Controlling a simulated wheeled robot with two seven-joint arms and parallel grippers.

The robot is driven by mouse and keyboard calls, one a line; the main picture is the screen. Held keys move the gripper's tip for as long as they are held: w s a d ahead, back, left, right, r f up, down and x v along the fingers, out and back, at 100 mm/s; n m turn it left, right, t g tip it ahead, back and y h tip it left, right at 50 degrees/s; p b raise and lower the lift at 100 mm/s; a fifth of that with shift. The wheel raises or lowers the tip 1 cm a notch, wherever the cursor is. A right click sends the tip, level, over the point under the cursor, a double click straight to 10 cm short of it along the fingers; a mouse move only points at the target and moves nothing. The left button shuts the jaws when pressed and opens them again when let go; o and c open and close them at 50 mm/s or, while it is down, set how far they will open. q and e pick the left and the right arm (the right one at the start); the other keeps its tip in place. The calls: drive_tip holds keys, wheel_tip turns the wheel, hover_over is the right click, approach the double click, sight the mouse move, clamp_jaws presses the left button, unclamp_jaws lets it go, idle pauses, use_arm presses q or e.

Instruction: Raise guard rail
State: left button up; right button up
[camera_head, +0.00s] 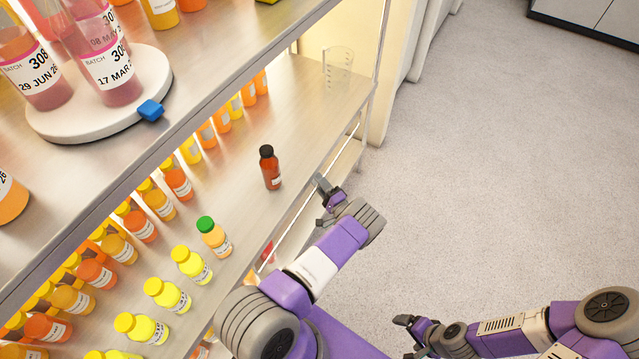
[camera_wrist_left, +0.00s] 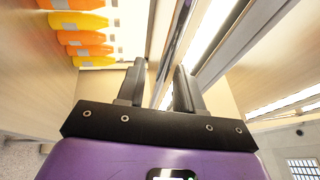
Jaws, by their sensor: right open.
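The guard rail (camera_head: 344,143) is a slim metal bar along the front of the middle shelf, running below its edge in the head view. My left gripper (camera_head: 322,190) is at the shelf's front edge, close to the rail. In the left wrist view its two fingers (camera_wrist_left: 158,85) stand apart, and a thin metal strip (camera_wrist_left: 180,38) that looks like the rail runs between them; I cannot tell whether they touch it. My right gripper (camera_head: 405,337) is open and empty over the floor, away from the shelf.
A dark red bottle with a black cap (camera_head: 270,167) stands near the shelf edge, close to my left gripper. A green-capped bottle (camera_head: 213,238) and several yellow and orange bottles stand further left. A clear holder (camera_head: 338,68) is at the far end. The floor (camera_head: 500,170) is clear.

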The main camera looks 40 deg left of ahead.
use_arm(q)
drive_tip(key=shift+c, duration=0.5)
clamp_jaws()
drive_tip(key=shift+w+d+r+n+g+h+p, duration=0.1)
drive_tip(key=shift+d+r+n+g+h+p, duration=0.25)
drive_tip(key=shift+d+h+p, duration=0.55)
drive_tip(key=shift+w+d+r+n+g+h+p, duration=0.1)
drive_tip(key=shift+d+n+h+p, duration=0.45)
drive_tip(key=shift+h, duration=0.6)
drive_tip(key=shift+d+r+n+g+h+p, duration=0.25)
drive_tip(key=shift+d+n+h+p, duration=0.15)
drive_tip(key=shift+d+h+p, duration=0.5)
drive_tip(key=shift+a+f+h, duration=0.1)
drive_tip(key=shift+a+h, duration=0.1)
drive_tip(key=shift+h, duration=0.05)
